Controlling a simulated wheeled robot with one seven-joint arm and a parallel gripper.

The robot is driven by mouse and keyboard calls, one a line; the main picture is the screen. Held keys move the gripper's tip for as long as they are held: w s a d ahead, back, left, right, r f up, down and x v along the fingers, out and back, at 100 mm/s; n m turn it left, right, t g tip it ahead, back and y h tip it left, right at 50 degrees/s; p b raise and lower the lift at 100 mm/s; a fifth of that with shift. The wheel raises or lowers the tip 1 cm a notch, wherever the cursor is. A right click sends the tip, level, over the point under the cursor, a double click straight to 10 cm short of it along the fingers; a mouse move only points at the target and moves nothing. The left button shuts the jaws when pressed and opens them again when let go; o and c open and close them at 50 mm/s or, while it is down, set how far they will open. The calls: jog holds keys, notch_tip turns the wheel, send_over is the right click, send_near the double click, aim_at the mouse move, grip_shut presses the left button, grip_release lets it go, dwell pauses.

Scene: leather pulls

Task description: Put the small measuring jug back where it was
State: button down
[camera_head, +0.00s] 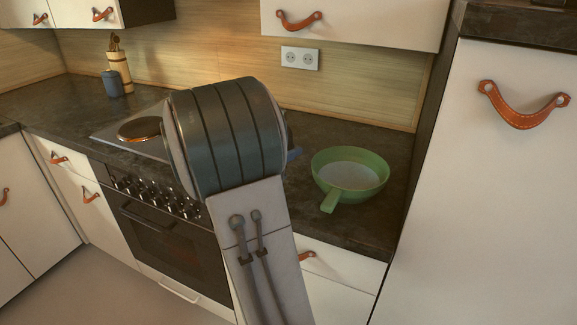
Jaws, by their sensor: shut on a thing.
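My arm's large grey joint fills the middle of the view and hides my gripper. No part that I can be sure is the gripper shows. I see nothing that I can clearly name as the small measuring jug. A small blue piece (294,154) peeks out at the right edge of my arm, and I cannot tell what it belongs to.
On the dark countertop (335,229), a green handled bowl (350,172) stands right of my arm. The hob (117,139), partly hidden, lies above the oven (165,240). A blue-grey pot (113,84) and utensil holder (121,72) stand back left. A tall cabinet (480,200) bounds the right.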

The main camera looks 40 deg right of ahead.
jog(key=shift+w+d+f, duration=0.25)
jog(key=shift+w+f, duration=0.05)
jog(key=shift+f, duration=1.85)
jog(key=shift+f+b, duration=0.1)
jog(key=shift+b, duration=0.2)
jog(key=shift+f, duration=0.15)
jog(key=c, duration=1.4)
grip_release()
jog(key=shift+o, duration=0.2)
